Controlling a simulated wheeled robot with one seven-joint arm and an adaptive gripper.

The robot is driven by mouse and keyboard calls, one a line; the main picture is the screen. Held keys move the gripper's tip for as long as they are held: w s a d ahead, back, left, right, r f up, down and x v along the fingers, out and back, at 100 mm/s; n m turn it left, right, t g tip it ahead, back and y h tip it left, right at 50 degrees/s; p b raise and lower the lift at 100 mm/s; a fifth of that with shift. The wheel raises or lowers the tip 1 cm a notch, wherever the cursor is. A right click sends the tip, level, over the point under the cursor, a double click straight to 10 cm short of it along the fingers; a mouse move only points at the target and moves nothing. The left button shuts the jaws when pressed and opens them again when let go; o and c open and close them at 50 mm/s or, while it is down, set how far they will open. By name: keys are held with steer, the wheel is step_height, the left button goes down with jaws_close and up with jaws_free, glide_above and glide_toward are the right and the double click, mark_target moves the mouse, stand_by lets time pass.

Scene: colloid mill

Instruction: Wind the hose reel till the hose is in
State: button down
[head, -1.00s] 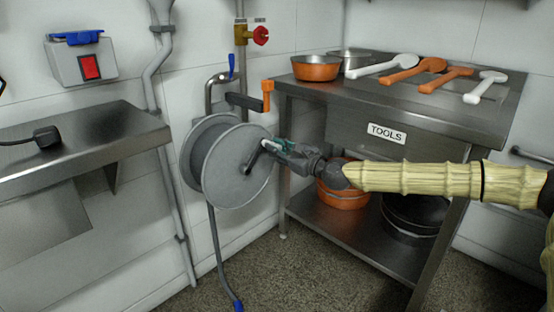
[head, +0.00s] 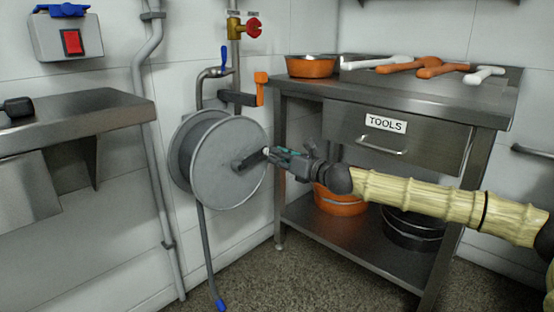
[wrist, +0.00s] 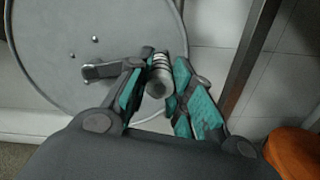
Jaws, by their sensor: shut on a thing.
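The hose reel (head: 213,185) is a grey metal drum with a flat round side disc, fixed to the wall. Its dark crank arm (head: 247,161) points to the right and slightly up from the hub. My gripper (head: 275,153) is shut on the crank's handle. In the wrist view the light ribbed handle (wrist: 160,74) stands between the teal pads of my gripper (wrist: 154,90), and the crank arm (wrist: 103,70) runs left from it. The grey hose (head: 207,258) hangs below the reel and ends in a blue nozzle (head: 220,305) near the floor.
A steel workbench (head: 392,100) with a TOOLS drawer stands right of the reel, close to my arm. An orange pot (head: 340,203) sits on its lower shelf.

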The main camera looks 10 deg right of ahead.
steer(key=shift+w+d+f+m, duration=0.1)
steer(key=shift+d+f+m, duration=0.1)
steer(key=shift+f+m, duration=0.1)
steer(key=c, duration=1.2)
jaws_free()
steer(key=shift+c, duration=0.2)
steer(key=v, duration=0.7)
steer(key=shift+s+d, duration=0.15)
steer(key=shift+s, duration=0.1)
